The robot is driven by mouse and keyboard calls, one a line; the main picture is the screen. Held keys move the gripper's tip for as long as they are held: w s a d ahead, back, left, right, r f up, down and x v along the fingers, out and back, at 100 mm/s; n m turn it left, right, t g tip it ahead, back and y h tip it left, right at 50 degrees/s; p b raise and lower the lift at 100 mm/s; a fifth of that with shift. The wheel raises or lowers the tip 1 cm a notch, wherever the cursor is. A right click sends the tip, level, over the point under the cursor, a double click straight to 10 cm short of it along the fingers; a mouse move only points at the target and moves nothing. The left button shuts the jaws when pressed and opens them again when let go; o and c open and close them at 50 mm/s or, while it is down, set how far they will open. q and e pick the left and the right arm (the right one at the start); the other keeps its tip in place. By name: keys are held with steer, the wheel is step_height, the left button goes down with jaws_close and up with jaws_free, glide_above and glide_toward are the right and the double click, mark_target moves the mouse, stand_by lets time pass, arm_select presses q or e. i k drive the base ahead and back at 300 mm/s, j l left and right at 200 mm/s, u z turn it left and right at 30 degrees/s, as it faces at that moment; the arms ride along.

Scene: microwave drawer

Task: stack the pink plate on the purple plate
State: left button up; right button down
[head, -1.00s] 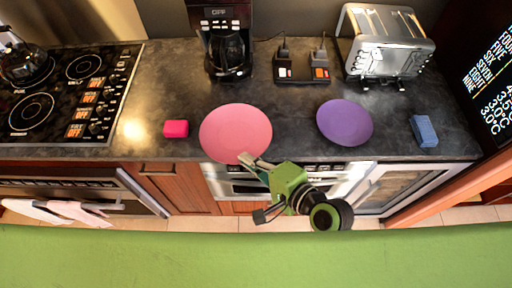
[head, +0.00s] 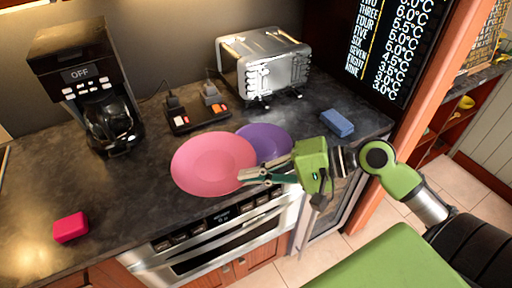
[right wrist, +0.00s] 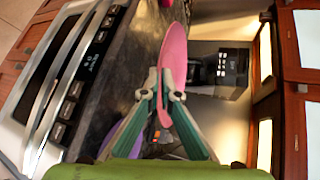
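The pink plate (head: 212,163) shows in the head view, covering the left part of the purple plate (head: 266,140) behind it. My right gripper (head: 243,176) is at the pink plate's right rim. In the right wrist view, the pink plate (right wrist: 174,60) is seen nearly edge-on, with its rim between the closed fingertips (right wrist: 168,92). It seems held above the counter; its exact height is unclear. Part of the purple plate (right wrist: 124,143) shows beside the fingers, low in the right wrist view. My left gripper is not in view.
A pink block (head: 71,228) lies at the left, a blue sponge-like block (head: 337,123) at the right. The oven (head: 222,238) is below the counter edge.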

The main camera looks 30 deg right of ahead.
mark_target(257, 149)
steer(key=j+z, duration=0.35)
steer(key=i+j+z, duration=0.1)
steer(key=z, duration=0.2)
steer(key=j+z, duration=0.1)
steer(key=z, duration=0.45)
